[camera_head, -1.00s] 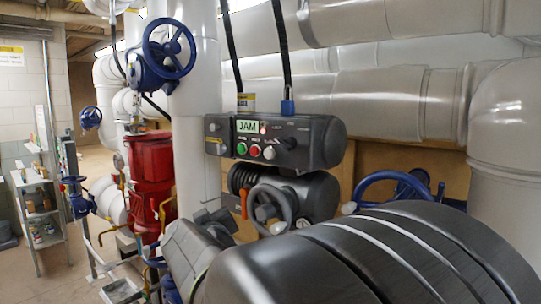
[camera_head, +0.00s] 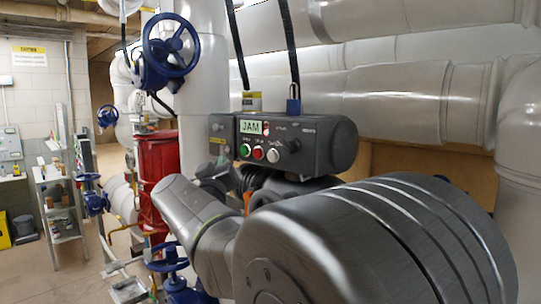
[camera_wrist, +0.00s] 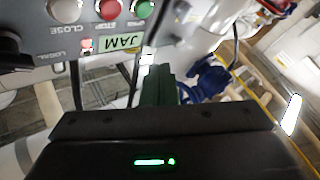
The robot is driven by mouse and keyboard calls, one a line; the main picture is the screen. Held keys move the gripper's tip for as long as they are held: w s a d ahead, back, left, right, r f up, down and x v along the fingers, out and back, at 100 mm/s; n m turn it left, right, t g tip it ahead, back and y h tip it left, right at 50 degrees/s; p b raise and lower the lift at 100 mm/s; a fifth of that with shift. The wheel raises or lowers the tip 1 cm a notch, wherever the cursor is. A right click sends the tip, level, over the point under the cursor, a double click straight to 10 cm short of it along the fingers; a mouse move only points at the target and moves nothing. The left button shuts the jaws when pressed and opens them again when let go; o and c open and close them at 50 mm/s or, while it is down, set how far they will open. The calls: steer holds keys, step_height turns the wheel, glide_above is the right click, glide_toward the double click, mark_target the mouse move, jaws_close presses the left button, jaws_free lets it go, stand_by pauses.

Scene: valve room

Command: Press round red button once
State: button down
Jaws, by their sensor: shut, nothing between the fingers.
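The round red button (camera_head: 258,153) sits on the front of a dark grey control box (camera_head: 318,143), between a green button (camera_head: 244,150) and a white button (camera_head: 273,155). A lit display reading JAM (camera_head: 250,127) is above them. In the wrist view the box appears upside down, with the red button (camera_wrist: 107,9) at the top edge, between the green button (camera_wrist: 143,8) and the white one (camera_wrist: 63,12). My gripper (camera_wrist: 157,75) is shut and empty, below the display in that picture and apart from the red button. In the head view my arm hides most of the gripper.
A small red light (camera_wrist: 87,45) is beside the display. A blue valve wheel (camera_head: 171,45) on a pipe is left of the box. A red cylinder (camera_head: 158,175) and more blue valves stand lower left. Large pale pipes (camera_head: 400,92) run behind. Floor is open at far left.

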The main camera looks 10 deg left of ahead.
mark_target(258, 153)
steer(key=w+d+b, duration=0.3)
steer(key=w+d, duration=0.2)
steer(key=w, duration=0.1)
steer(key=shift+w+d, duration=0.15)
steer(key=shift+w, duration=0.2)
steer(key=shift+w, duration=0.1)
stand_by(1.9)
steer(key=shift+w+d, duration=0.25)
